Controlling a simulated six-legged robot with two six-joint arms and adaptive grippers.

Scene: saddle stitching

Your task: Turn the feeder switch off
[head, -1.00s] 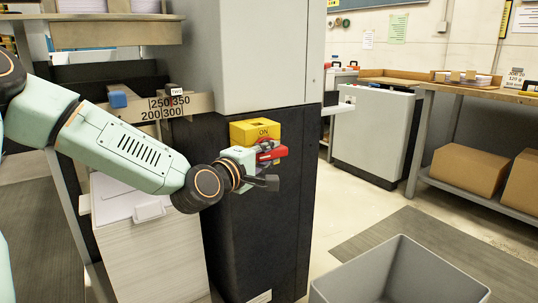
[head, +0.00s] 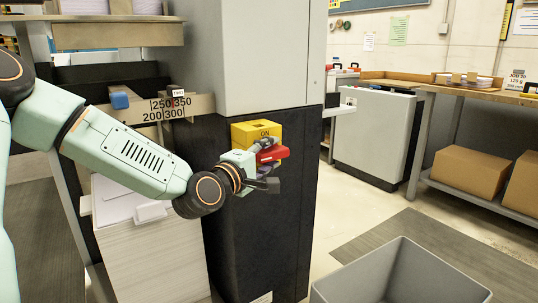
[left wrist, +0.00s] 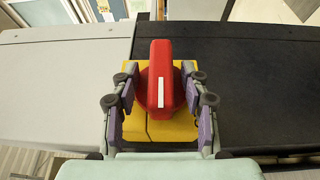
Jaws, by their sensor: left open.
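The feeder switch is a yellow box (head: 243,133) with a red rotary handle (head: 279,153) on the front of the dark machine cabinet. The word ON shows on the yellow box above the handle. In the left wrist view the red handle (left wrist: 161,60) has a white stripe running up and down the picture. My left gripper (head: 268,165) is at the switch, open, with its fingers (left wrist: 163,98) on either side of the handle. Gaps show between the fingers and the handle. Its fingers partly hide the handle in the head view. My right gripper is not in view.
A grey open bin (head: 400,272) stands on the floor at lower right. A pale stand with paper (head: 150,250) is left of the cabinet, below my left arm. A shelf with cardboard boxes (head: 468,170) is at the right. The floor between is clear.

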